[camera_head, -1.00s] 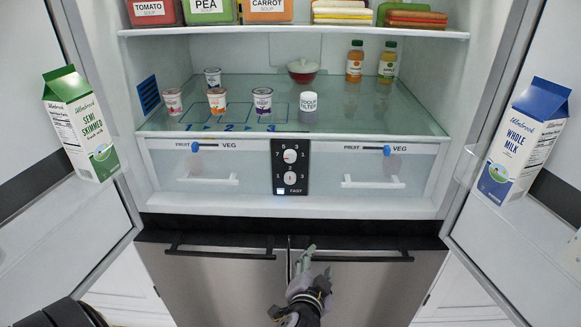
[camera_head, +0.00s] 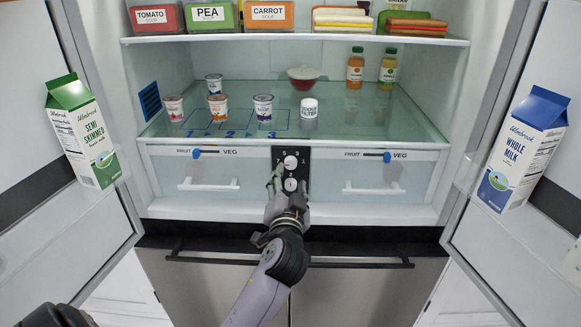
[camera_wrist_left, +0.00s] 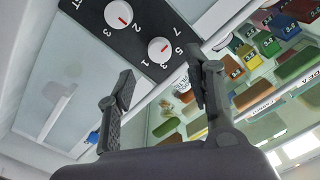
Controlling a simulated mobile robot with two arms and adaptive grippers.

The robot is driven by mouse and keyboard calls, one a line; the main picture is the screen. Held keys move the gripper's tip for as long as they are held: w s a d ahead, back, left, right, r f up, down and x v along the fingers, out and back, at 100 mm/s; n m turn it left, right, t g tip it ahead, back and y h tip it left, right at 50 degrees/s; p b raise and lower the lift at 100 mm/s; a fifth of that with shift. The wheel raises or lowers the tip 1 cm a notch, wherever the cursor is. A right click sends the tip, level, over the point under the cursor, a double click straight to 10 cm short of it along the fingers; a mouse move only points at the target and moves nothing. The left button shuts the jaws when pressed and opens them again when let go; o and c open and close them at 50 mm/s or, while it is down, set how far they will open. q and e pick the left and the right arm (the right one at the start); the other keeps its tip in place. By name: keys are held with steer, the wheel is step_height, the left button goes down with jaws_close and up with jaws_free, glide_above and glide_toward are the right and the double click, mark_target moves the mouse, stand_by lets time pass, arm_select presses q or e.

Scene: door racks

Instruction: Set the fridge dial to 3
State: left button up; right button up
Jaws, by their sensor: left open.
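The black dial panel (camera_head: 305,152) sits between two clear drawers. It carries an upper white dial (camera_head: 291,162) with 7, 5, 3 and 1 around it and a lower white dial (camera_head: 290,185). The wrist view shows the upper dial (camera_wrist_left: 160,50) and the lower dial (camera_wrist_left: 118,14), each with a red mark. Labels naming the dials are not readable, so I cannot tell which is the fridge dial. My left gripper (camera_head: 288,180) is open and empty in front of the panel, partly hiding it. In the wrist view its fingers (camera_wrist_left: 160,72) are spread, with the upper dial beyond the gap.
Fridge doors stand open on both sides, holding green (camera_head: 82,130) and blue (camera_head: 522,150) milk cartons. Drawer handles (camera_head: 208,186) (camera_head: 375,189) flank the panel. Yogurt cups (camera_head: 263,108) and an odour filter (camera_head: 309,112) stand on the glass shelf above.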

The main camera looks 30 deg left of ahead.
mark_target(291, 165)
arm_select(q)
steer(key=x, duration=0.6)
steer(key=shift+c, duration=0.3)
jaws_close()
